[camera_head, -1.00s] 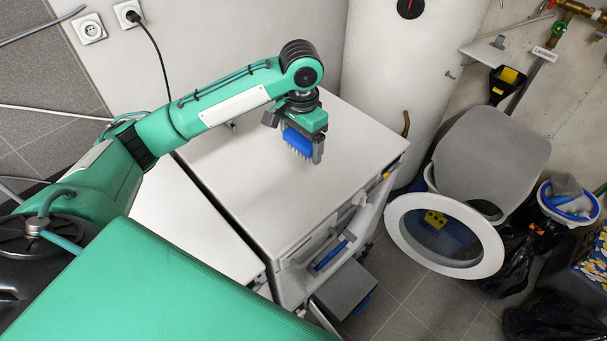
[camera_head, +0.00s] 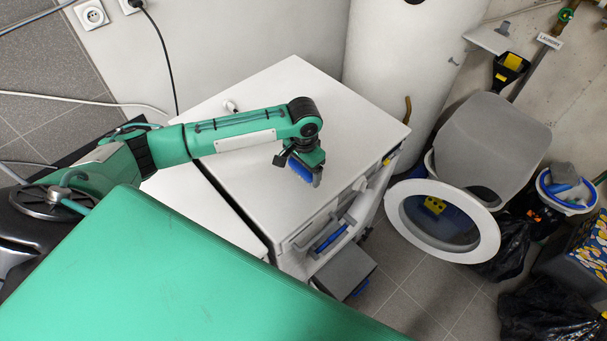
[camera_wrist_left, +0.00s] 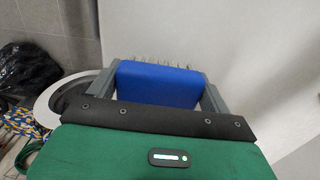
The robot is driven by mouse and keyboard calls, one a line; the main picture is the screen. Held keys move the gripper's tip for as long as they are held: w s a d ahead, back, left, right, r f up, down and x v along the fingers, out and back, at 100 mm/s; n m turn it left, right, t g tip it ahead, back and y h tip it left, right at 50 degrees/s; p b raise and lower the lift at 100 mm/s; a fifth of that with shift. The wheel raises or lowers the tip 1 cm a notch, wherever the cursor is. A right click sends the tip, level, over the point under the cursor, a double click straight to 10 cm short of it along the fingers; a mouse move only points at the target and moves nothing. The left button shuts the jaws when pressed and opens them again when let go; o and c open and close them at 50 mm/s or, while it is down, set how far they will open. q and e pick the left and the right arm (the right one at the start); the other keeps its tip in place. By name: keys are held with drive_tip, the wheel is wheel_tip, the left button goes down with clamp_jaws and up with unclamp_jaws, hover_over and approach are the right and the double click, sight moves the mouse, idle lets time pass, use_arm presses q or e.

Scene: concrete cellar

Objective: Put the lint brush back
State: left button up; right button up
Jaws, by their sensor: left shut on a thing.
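My left gripper (camera_head: 303,173) is shut on the lint brush (camera_head: 299,169), a blue block with pale bristles. The brush is above the white top of the washing machine (camera_head: 262,110), near its front edge in the head view; I cannot tell the exact height. In the left wrist view the brush (camera_wrist_left: 158,84) sits between the two grey fingers, its bristles on the far side. My right gripper is not in view.
The machine's front has an open holder with a blue item (camera_head: 331,241), and a grey box (camera_head: 345,272) below. A round door (camera_head: 398,215) stands open at right. Beyond are a grey-lidded bin (camera_head: 492,135), a bucket (camera_head: 566,208) and black bags. A white tank (camera_head: 398,75) stands behind.

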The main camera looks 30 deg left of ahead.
sight(303, 177)
use_arm(q)
wheel_tip(303, 177, down, 4)
drive_tip(key=shift+r+p, duration=0.2)
drive_tip(key=shift+p, duration=0.1)
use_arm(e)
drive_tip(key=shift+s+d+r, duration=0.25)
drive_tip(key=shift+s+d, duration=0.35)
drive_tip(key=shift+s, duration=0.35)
use_arm(q)
drive_tip(key=shift+f, duration=0.15)
drive_tip(key=o, duration=0.9)
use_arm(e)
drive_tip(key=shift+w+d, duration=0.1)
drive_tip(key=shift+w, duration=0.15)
